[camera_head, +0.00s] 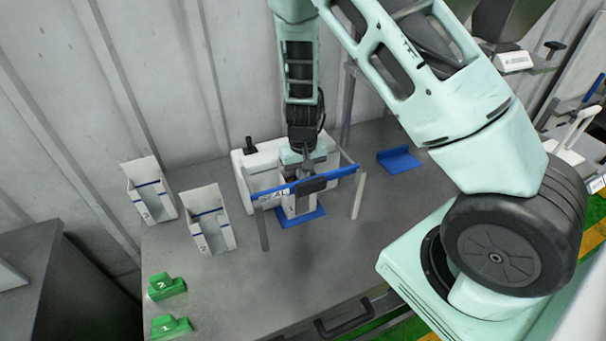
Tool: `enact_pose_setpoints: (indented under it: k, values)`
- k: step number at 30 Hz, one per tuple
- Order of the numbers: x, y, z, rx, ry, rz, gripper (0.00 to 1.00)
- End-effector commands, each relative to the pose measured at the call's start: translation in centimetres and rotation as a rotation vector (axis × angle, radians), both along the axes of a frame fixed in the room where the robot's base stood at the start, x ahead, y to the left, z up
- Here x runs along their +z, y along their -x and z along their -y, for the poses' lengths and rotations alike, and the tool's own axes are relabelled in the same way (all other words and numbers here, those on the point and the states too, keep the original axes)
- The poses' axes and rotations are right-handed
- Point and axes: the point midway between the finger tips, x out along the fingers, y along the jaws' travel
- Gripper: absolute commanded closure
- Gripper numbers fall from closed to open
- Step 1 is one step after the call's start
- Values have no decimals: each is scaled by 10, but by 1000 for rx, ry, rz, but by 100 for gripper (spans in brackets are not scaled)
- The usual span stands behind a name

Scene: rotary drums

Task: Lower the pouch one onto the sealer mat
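The blue sealer mat (313,216) lies on the grey table under a frame with a blue bar marked "SEAL" (280,194). A pale upright object (294,208), perhaps the pouch, shows below the bar and over the mat. I cannot read a number on it or tell whether it touches the mat. My gripper (305,168) points down behind the bar, right above this object. The bar and its dark handle (313,184) hide the fingertips, so whether they are shut on it is not visible.
Two open white holders (150,201) (213,232) stand at left. Two green numbered blocks (165,287) (171,327) lie at front left. A white machine body (252,160) stands behind the bar. A blue bracket (399,159) lies at right. The front middle table is clear.

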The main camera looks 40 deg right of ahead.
Motion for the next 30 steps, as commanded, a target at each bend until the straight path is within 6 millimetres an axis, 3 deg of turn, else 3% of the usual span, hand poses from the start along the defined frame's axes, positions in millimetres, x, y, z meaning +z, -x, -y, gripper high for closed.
enact_pose_setpoints:
  k: [9,20,30]
  values:
    - [-1,15,-4,1,-1,0,100]
    - [4,15,-4,2,-1,-3,100]
    - [56,10,3,1,0,2,100]
